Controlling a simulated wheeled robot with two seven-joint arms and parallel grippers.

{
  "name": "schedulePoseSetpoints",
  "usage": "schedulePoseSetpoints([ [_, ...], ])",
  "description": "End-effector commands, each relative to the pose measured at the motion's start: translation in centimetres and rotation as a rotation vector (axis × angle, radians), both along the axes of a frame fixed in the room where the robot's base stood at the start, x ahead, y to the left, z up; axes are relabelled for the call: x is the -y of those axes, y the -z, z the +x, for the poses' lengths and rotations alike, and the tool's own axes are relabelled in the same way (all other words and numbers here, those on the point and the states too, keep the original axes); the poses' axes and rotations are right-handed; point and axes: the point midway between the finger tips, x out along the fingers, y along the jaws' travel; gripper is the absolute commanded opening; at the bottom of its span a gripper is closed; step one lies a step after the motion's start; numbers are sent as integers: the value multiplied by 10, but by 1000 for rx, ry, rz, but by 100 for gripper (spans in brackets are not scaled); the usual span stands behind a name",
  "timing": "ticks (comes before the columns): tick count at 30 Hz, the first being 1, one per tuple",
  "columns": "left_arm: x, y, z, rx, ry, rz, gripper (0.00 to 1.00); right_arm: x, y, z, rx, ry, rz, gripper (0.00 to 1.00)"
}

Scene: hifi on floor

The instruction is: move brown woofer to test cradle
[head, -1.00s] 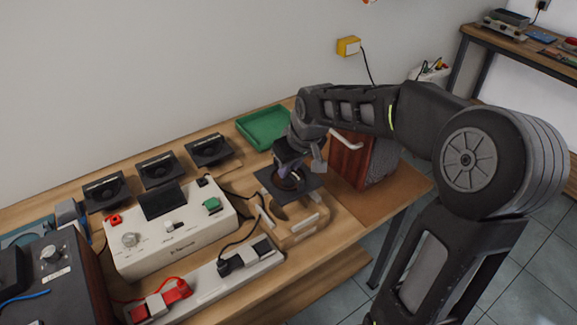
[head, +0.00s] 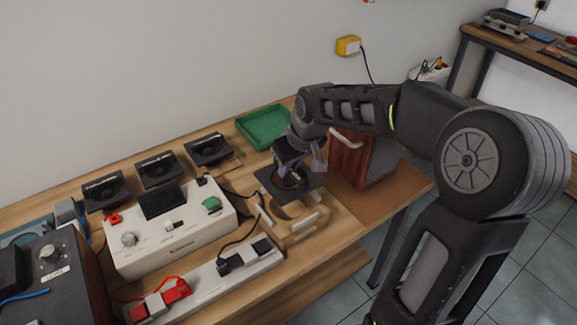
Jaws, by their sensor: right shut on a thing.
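A brown woofer (head: 285,180) with a dark square frame is at my right gripper (head: 291,170). The gripper is shut on it from above, and its fingers cover part of the cone. The test cradle (head: 299,227), a light wooden block with a curved cut-out, is directly below the woofer. The woofer hides part of the cradle's top. I cannot tell whether the woofer touches the cradle. My left gripper is not in view.
A white tester box (head: 172,245) stands left of the cradle, with a red and black clip strip (head: 215,277) in front. Several black speakers (head: 158,170) line the back. A green tray (head: 264,127) is behind. A wooden speaker cabinet (head: 362,160) stands close on the right.

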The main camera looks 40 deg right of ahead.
Motion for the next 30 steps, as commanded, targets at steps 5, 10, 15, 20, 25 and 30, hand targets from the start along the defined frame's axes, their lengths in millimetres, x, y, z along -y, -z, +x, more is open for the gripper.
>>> schedulePoseSetpoints([
  [5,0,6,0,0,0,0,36,0,5,1,4,-1,-1,0],
  [10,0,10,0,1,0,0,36,0,10,1,4,-1,-1,0],
  [15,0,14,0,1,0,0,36,0,15,1,4,-1,-1,0],
  [20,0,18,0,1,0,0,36,0,20,1,4,-1,-1,0],
  [25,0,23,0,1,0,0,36,0,26,1,4,-1,-1,0],
  [30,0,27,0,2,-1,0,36,0,31,1,4,0,-1,0],
])
